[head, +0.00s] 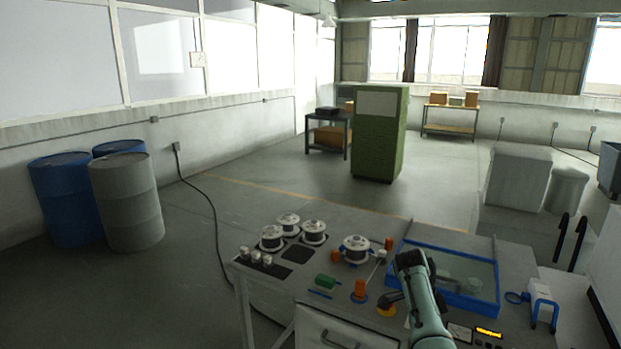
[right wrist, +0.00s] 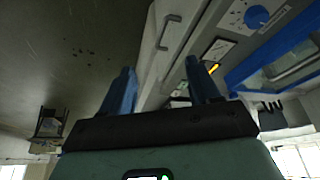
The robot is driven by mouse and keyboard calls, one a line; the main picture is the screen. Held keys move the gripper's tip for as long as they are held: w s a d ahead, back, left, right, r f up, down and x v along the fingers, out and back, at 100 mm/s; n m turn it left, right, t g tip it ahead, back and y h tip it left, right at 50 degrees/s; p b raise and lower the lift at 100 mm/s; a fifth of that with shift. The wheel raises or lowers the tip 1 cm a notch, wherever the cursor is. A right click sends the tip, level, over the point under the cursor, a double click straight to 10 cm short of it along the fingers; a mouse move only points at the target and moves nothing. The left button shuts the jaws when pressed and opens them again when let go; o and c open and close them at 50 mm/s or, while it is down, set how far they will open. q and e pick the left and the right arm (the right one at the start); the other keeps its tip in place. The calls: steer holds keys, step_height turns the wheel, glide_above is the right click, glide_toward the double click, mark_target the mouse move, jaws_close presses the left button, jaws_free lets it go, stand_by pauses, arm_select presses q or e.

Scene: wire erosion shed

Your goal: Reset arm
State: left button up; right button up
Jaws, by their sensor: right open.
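My right gripper shows in the right wrist view (right wrist: 162,88), with its two blue fingers spread apart and nothing between them. Beyond the fingers are the workbench's pale front with a handle (right wrist: 168,32) and part of the blue-rimmed tray. In the head view my right arm (head: 424,300) comes up from the bottom edge over the workbench (head: 270,285), in front of the blue-rimmed tray (head: 484,305). I cannot make out the right fingertips there. My left gripper is in neither view.
Drums (head: 127,200) stand at left and a green cabinet (head: 380,140) behind. Open floor lies left of the bench.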

step_height(320, 180, down, 21)
steer(key=s+d+n+y, duration=0.1)
steer(key=s+n+y, duration=0.2)
steer(key=n, duration=0.2)
steer(key=s+a+f+n+y, duration=0.2)
steer(key=s+a+f+n, duration=0.2)
steer(key=s+f, duration=0.9)
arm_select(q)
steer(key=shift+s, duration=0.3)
arm_select(e)
steer(key=s+a+f+n+y, duration=0.1)
steer(key=s+a+f+n, duration=0.2)
steer(key=s+a, duration=0.4)
steer(key=s+a+f+n+y, duration=0.2)
steer(key=s+a, duration=0.4)
steer(key=s, duration=0.8)
steer(key=shift+a+f+n, duration=0.35)
steer(key=shift+f+n, duration=0.05)
steer(key=shift+c, duration=0.2)
